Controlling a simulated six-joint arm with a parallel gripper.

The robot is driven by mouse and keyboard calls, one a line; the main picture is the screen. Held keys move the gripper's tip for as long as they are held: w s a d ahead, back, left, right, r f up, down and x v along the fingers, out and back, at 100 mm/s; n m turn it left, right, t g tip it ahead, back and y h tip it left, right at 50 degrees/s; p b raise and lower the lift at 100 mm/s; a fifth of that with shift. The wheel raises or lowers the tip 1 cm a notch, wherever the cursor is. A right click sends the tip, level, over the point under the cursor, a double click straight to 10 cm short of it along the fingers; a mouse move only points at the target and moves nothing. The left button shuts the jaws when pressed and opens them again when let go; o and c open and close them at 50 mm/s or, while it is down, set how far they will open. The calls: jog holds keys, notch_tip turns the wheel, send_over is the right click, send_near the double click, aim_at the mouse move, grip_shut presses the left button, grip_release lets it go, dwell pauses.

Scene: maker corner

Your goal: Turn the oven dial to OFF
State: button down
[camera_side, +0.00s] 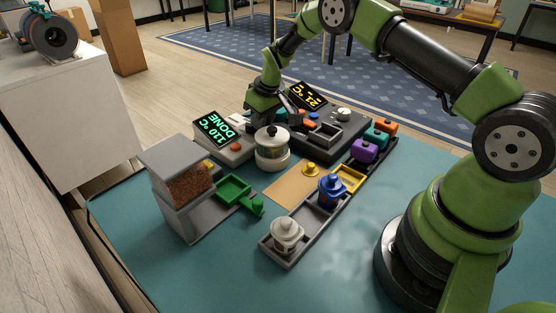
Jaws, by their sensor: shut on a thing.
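The oven appears to be the pale unit (228,156) at the back left of the mat, with a tilted display (213,128) reading 110 °C DONE. A small orange-red knob (237,146) sits on its top. My gripper (261,117) points down at the right side of this unit, just behind a white round pot with a black lid knob (271,151). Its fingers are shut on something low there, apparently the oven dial. The dial and its setting are hidden by the fingers and the pot.
A dark station with a yellow 21 °C display (307,95) stands to the right of my gripper. A hopper of brown granules (185,182) with a green scoop (234,188) is at front left. The front mat (330,275) is clear.

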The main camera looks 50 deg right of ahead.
jog(key=shift+s+d+f, duration=0.25)
jog(key=shift+f, duration=0.25)
jog(key=shift+s+d, duration=0.1)
jog(key=shift+s, duration=0.3)
jog(key=shift+w+r, duration=0.15)
jog(key=shift+r, duration=2.95)
jog(key=shift+w+a+f, duration=0.1)
jog(key=shift+a+f, duration=0.4)
jog(key=shift+f, duration=0.5)
jog(key=shift+w+a+f, duration=0.15)
jog(key=shift+a+f, duration=0.35)
jog(key=shift+f, duration=0.55)
jog(key=shift+w+a+f, duration=0.1)
jog(key=shift+a+f, duration=0.4)
jog(key=shift+f, duration=0.5)
